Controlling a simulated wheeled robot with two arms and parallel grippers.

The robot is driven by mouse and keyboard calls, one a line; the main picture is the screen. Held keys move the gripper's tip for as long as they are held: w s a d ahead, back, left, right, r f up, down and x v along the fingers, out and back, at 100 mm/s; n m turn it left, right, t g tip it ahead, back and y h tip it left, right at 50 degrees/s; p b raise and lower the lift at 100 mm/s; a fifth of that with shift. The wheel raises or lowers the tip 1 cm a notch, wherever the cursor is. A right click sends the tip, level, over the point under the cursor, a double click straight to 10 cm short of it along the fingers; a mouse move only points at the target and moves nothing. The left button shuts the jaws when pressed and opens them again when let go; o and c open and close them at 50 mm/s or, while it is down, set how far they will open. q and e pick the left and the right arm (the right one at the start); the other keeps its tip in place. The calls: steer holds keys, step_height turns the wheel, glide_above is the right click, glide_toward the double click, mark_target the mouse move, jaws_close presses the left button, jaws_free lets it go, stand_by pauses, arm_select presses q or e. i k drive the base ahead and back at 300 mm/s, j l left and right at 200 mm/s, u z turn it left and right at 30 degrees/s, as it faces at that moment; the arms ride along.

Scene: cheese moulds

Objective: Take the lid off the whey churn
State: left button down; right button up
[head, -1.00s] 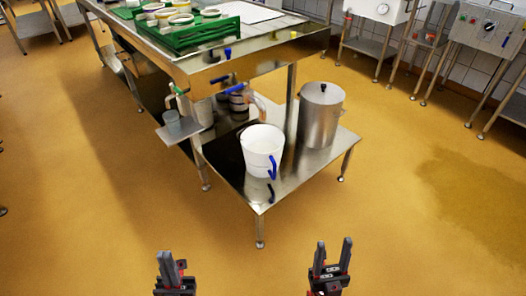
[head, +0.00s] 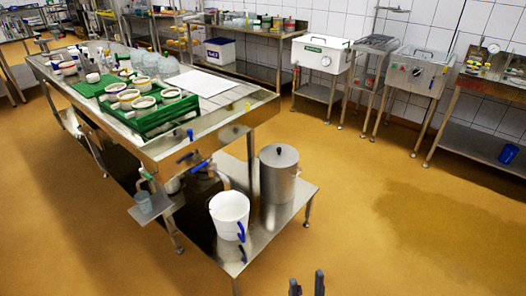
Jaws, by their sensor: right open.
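The whey churn (head: 280,183) is a tall steel cylinder on the low steel stand at the end of the long table. Its lid (head: 279,155) is on top, with a small black knob (head: 279,149) in the middle. My right gripper (head: 307,285) shows only as two dark fingertips at the bottom edge, spread apart with nothing between them. It is well below and in front of the churn, not touching it. My left gripper is out of the picture.
A white bucket (head: 229,216) with a blue handle stands left of the churn on the low stand (head: 262,247). The long steel table (head: 215,131) holds green trays (head: 158,118) with moulds. Wall benches stand behind. The floor to the right is open, with a wet patch (head: 440,225).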

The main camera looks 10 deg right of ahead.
mark_target(275, 156)
steer(key=i+l, duration=1.9)
steer(key=i, duration=0.1)
